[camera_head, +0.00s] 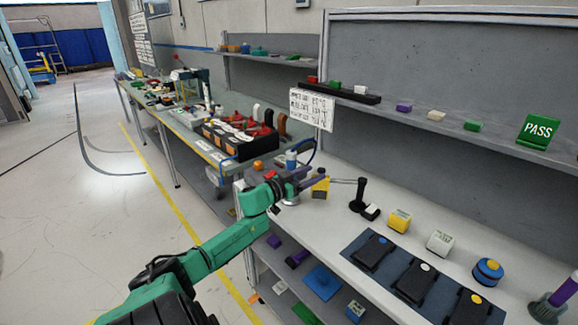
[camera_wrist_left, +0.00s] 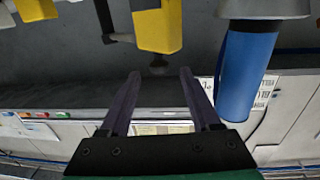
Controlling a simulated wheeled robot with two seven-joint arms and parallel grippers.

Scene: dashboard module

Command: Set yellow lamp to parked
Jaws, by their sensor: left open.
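The yellow lamp head (camera_head: 320,188) hangs at the left end of a thin dark arm that runs from a black upright post (camera_head: 359,195) on the white bench. My left gripper (camera_head: 307,179) reaches in from the left, with its fingers pointing at the lamp head. In the left wrist view the yellow lamp head (camera_wrist_left: 158,26) is beyond the fingertips, with a black piece beside it. My left gripper (camera_wrist_left: 160,73) is open and nothing is between its fingers. A parked mark cannot be made out.
A blue cylinder (camera_wrist_left: 247,75) with a grey collar is close beside the fingers. A shelf (camera_head: 425,123) runs above.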

